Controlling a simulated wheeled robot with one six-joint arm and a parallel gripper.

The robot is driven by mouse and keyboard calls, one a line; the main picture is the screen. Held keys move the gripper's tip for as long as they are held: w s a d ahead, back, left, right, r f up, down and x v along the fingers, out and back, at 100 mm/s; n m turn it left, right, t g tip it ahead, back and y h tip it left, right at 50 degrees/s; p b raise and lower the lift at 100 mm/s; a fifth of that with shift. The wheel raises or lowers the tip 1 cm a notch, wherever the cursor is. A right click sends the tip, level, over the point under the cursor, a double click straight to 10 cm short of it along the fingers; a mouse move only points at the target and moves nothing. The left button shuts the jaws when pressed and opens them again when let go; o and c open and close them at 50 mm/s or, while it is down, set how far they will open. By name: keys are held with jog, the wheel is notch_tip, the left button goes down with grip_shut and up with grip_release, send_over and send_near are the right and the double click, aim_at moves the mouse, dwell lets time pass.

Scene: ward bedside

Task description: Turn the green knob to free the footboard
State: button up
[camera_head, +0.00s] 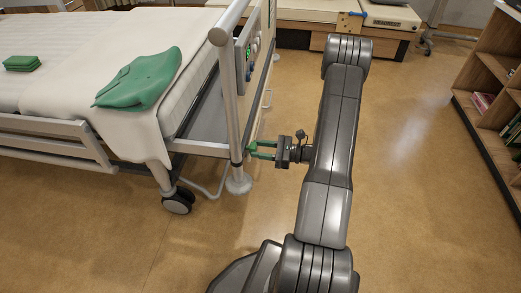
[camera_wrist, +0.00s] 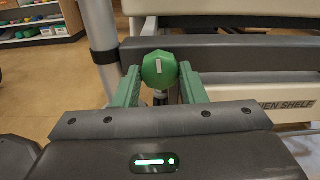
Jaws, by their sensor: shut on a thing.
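The green knob (camera_wrist: 159,69) is an eight-sided disc with a pale mark that stands nearly upright in the wrist view. My gripper (camera_wrist: 159,75) has a green finger on each side of the knob and is shut on it. In the head view my gripper (camera_head: 251,150) reaches left to the bed's end, low beside the post; the knob is mostly hidden there by the fingers. The footboard (camera_head: 262,65) stands upright at the bed's end, with a grey rail post (camera_head: 229,95) at its near edge.
The bed (camera_head: 60,75) holds a white sheet, a green cloth (camera_head: 140,78) and a folded green cloth (camera_head: 22,63). A caster (camera_head: 178,202) stands under the near corner. A wooden shelf (camera_head: 490,110) stands at right. The floor (camera_head: 410,210) right of my arm is clear.

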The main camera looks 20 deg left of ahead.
jog(key=shift+n+b, duration=4.9)
jog(key=shift+n, duration=3.7)
jog(key=o, duration=1)
jog(key=shift+d, duration=0.1)
jog(key=p+v, duration=0.3)
jog(key=v, duration=1)
jog(key=shift+w+d+p, duration=0.15)
jog(key=shift+d+p, duration=0.2)
jog(key=shift+p, duration=0.05)
jog(key=shift+a, duration=0.1)
